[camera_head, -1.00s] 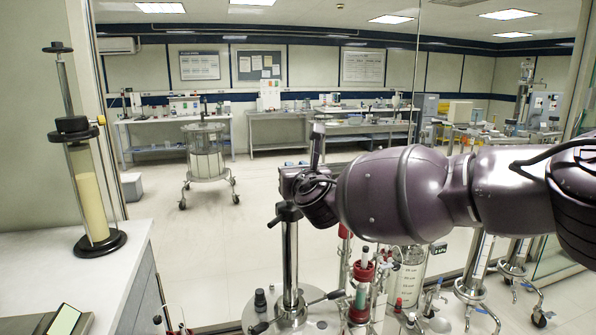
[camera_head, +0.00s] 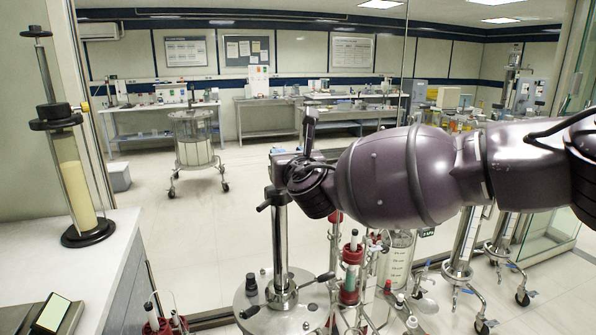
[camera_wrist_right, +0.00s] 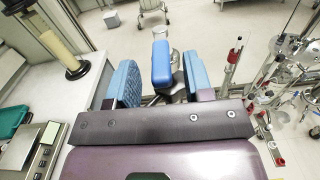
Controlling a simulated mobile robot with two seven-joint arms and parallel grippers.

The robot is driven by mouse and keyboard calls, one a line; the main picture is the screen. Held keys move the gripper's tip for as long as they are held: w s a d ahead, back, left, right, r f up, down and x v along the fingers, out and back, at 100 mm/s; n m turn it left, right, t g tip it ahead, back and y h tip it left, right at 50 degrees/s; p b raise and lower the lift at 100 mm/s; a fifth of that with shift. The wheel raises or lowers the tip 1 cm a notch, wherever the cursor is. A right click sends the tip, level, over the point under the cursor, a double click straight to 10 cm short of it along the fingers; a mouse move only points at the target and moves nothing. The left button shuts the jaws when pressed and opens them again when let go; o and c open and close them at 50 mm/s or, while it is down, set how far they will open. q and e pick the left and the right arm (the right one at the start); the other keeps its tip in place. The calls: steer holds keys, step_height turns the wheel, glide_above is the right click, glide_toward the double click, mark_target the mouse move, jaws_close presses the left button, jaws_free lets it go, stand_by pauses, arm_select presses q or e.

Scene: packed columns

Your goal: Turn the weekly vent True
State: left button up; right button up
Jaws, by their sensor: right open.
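My right gripper shows in the right wrist view (camera_wrist_right: 161,92), open, with a blue pad on each side. A blue block-like handle (camera_wrist_right: 161,62) stands between the pads, with gaps visible on both sides. I cannot tell whether it is the vent's handle. In the head view my right arm reaches in from the right, and its gripper end (camera_head: 285,170) is at the top of an upright steel post (camera_head: 281,240). The fingers are mostly hidden there. The post rises from a round steel lid (camera_head: 285,310) with black knobs and levers. I see no label naming the weekly vent. My left gripper is out of view.
A glass column with cream packing (camera_head: 75,185) stands on the white counter (camera_head: 115,250) at left, beside a small device with a pale screen (camera_head: 52,312). A red-capped column (camera_head: 352,265) and wheeled steel columns (camera_head: 465,240) crowd the right. Open floor lies behind.

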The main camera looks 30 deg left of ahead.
steer(key=b+v, duration=0.1)
steer(key=v, duration=0.7)
stand_by(0.6)
